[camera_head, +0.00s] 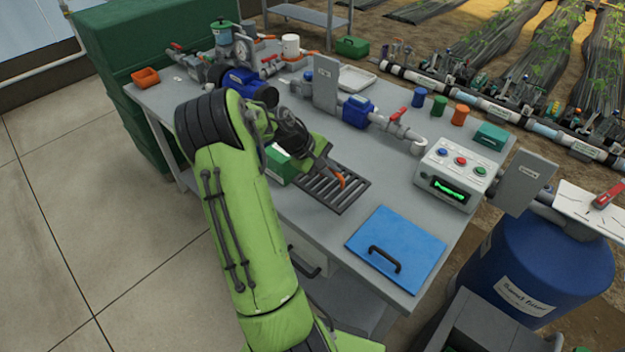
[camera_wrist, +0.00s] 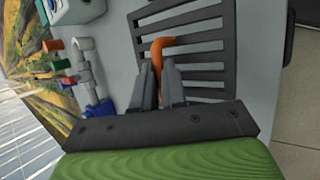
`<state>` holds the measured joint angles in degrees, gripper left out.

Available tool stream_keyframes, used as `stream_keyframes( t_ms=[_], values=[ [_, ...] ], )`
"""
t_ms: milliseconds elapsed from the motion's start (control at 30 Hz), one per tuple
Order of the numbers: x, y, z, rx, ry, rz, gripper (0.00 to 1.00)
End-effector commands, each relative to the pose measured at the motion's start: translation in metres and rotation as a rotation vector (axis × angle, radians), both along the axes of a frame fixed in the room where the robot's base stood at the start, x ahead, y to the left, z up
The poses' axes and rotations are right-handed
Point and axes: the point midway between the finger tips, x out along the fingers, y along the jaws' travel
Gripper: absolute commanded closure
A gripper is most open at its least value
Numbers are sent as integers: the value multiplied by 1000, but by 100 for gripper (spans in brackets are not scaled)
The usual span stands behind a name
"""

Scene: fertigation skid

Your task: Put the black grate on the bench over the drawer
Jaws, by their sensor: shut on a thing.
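The black grate (camera_head: 323,195), a slotted dark panel, appears flat on the grey bench top, near its front edge. It also shows in the wrist view (camera_wrist: 192,31). My gripper (camera_head: 335,176) is above the grate and points down at it. In the wrist view my gripper (camera_wrist: 158,72) is shut on a bent orange piece (camera_wrist: 157,52) at the grate. I cannot tell whether this piece is fixed to the grate. A drawer (camera_head: 308,259) with a handle is in the bench front below the grate, partly hidden by my arm.
A blue panel (camera_head: 410,240) with a black handle lies right of the grate. A green and white box (camera_head: 280,166) stands close on its left. A control box (camera_head: 456,172), pipes and valves (camera_head: 395,127) line the back. A blue barrel (camera_head: 535,262) stands at the right.

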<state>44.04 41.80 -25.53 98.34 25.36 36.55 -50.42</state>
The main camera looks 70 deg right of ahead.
Motion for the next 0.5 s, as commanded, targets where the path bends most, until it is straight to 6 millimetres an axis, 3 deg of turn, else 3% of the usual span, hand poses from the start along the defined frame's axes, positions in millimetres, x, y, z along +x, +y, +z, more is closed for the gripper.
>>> stream_keyframes(
  t_ms=[100,333,500],
  values=[
    [-1,0,-31,2,2,-1,100],
    [-1,0,-75,2,2,-2,100],
    [0,0,-83,-1,-1,-2,100]
  ],
)
